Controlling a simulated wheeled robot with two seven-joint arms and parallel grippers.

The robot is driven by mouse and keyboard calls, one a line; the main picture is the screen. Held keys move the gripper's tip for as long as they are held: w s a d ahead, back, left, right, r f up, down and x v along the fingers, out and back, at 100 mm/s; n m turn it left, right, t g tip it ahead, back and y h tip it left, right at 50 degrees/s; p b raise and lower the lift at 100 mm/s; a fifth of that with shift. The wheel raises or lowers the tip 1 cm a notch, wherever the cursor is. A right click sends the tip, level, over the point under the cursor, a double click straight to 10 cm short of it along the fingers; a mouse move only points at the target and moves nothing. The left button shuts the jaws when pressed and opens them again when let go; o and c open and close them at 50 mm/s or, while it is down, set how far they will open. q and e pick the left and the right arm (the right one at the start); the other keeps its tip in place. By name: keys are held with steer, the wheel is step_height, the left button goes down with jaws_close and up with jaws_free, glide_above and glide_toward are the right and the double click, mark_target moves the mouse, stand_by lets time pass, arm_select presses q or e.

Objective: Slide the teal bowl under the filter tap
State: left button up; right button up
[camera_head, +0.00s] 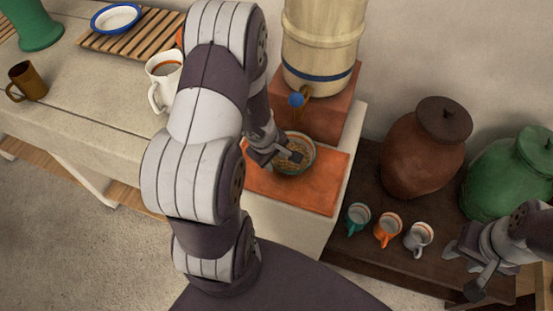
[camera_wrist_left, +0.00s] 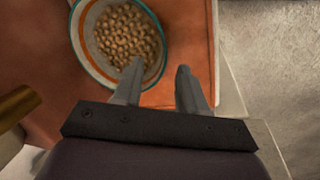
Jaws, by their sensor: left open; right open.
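The teal bowl (camera_head: 311,160), with a pale inside and an orange band, stands on an orange mat (camera_head: 318,193) and holds small brown round pieces. It also shows in the left wrist view (camera_wrist_left: 87,55). The filter tap (camera_head: 304,93), brass with a blue knob, sticks out from the cream filter (camera_head: 318,45), behind the bowl. My left gripper (camera_head: 285,157) is open at the bowl; in the left wrist view (camera_wrist_left: 157,82) one fingertip overlaps the rim and the other is outside it. Contact cannot be told. My right gripper (camera_head: 460,270) is open and empty at lower right.
The filter stands on a terracotta block (camera_head: 322,108). A white mug (camera_head: 163,78) is left of my left arm. On the lower dark shelf are several small cups (camera_head: 388,229), a brown jar (camera_head: 425,155) and a green jar (camera_head: 510,175). The mat's front right is clear.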

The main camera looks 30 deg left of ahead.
arm_select(q)
steer(key=p+v, duration=0.3)
steer(key=v, duration=0.4)
steer(key=shift+r, duration=0.15)
